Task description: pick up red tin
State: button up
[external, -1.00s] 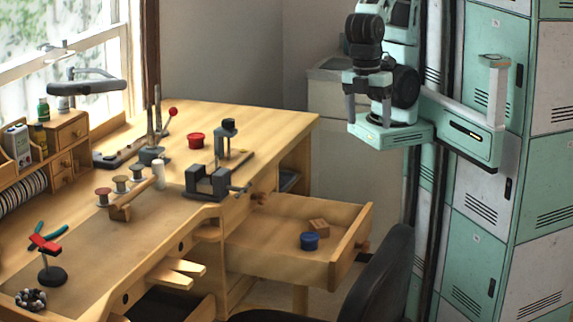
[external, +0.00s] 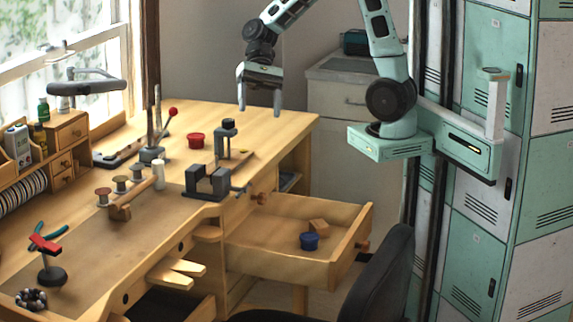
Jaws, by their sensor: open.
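The red tin (external: 196,140) is a small round tin standing on the back part of the wooden workbench (external: 270,124). It is left of a grey stand-like tool. My gripper (external: 260,112) hangs with its fingers pointing down over the bench's back right area. Its two fingers are spread apart with nothing between them. In the picture it is to the right of the red tin and higher, apart from it.
A grey vise (external: 207,181) and the upright grey tool (external: 228,138) stand close to the red tin. A lever tool with a red knob (external: 173,111) is at its left. An open drawer (external: 335,262) holds a blue tin (external: 309,241) and a wooden block (external: 318,226).

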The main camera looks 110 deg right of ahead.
aim_at(200, 134)
jog(key=s+d+m+t+h+b, duration=0.3)
jog(key=d+m+t, duration=0.85)
jog(key=d, duration=1.55)
jog(key=f, duration=0.2)
jog(key=f+m+g+p, duration=0.1)
jog(key=f, duration=0.1)
jog(key=s+f+m+g, duration=0.1)
jog(key=f, duration=0.2)
jog(key=shift+a+m, duration=0.15)
jog(key=shift+m, duration=0.1)
jog(key=shift+w+a+f, duration=0.1)
jog(key=shift+f, duration=0.1)
jog(key=p+x, duration=0.1)
jog(key=x, duration=1.6)
jog(key=shift+f, duration=0.2)
jog(key=c, duration=1.1)
